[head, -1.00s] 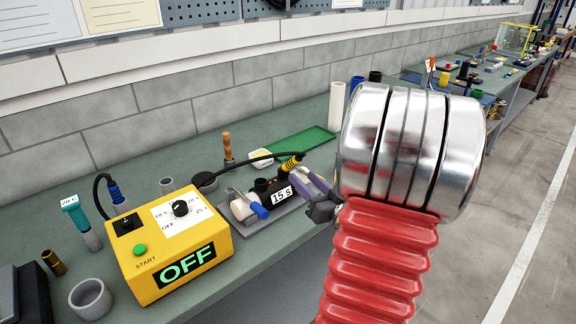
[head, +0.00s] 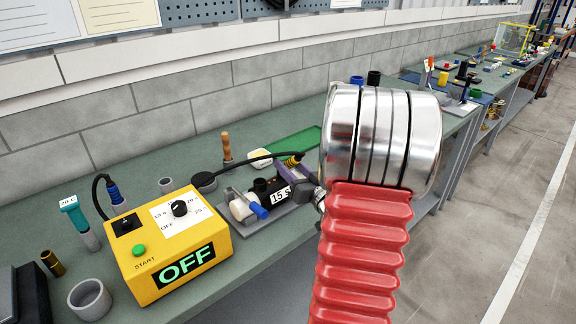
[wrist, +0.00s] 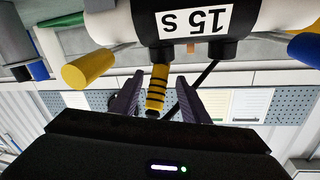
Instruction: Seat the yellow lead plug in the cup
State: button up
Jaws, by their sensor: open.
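The yellow lead plug (head: 293,160), with black rings, is at the far right end of the black device labelled 15 S, with a black cable at its end. In the wrist view, which looks upside down, the plug (wrist: 157,88) lies between my open fingers (wrist: 160,80), with a gap on both sides. It lines up with a black cup (wrist: 160,54) on the device and appears to meet its mouth; I cannot tell how deep it sits. Another black cup (head: 262,186) stands on the device. My gripper's purple fingers (head: 293,173) partly hide the device's right end in the head view.
A yellow control box (head: 170,250) reading OFF stands left of the device. A blue-ended part (head: 259,211) sits at the device's front. The black cable (head: 245,160) arches behind it. A green tray (head: 290,148) lies behind.

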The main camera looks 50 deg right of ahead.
jog(key=x, duration=0.5)
dwell(0.5)
grip_shut()
dwell(0.4)
